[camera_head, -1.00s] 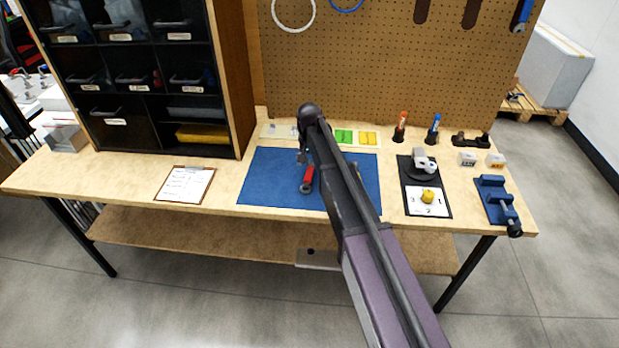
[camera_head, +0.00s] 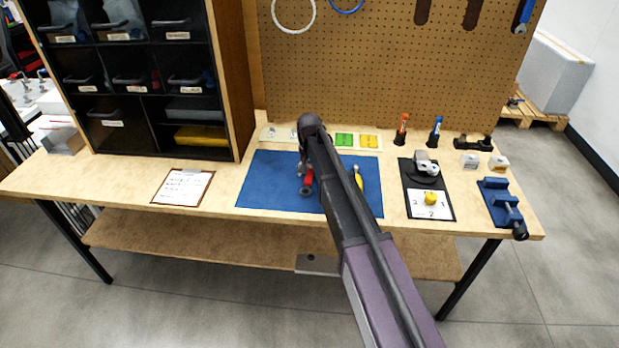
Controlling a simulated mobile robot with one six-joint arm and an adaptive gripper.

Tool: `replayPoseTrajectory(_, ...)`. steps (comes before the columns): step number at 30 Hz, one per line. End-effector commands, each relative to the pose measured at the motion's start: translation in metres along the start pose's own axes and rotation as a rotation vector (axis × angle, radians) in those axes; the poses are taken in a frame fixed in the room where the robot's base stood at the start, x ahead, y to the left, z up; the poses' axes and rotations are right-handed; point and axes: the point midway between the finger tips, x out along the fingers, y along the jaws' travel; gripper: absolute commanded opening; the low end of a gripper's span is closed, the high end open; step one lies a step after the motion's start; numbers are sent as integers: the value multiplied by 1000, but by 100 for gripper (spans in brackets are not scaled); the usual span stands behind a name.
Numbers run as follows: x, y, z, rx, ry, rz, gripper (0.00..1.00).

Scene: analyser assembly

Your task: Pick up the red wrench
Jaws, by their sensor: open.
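The red wrench (camera_head: 307,184) lies on the blue mat (camera_head: 268,182) on the workbench, its near end towards the front edge of the mat. My gripper (camera_head: 303,170) is open, small in the picture, and appears over the far end of the wrench. My arm comes in from the lower right and hides part of the mat. I cannot tell whether the fingers touch the wrench or are around it.
A yellow-handled tool (camera_head: 358,178) lies on the mat, right of my arm. A clipboard (camera_head: 183,187) lies to the left. A pegboard (camera_head: 370,80) rises behind.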

Motion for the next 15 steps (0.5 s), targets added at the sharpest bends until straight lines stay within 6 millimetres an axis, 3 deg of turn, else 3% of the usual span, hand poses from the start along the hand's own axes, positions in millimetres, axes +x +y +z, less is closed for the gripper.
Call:
replayPoseTrajectory(3, 0, 0, 0, 0, 0, 0, 77)
replayPoseTrajectory(4, 0, 0, 0, 0, 0, 0, 71)
replayPoseTrajectory(11, 0, 0, 0, 0, 0, 0, 3)
replayPoseTrajectory(15, 0, 0, 0, 0, 0, 0, 0)
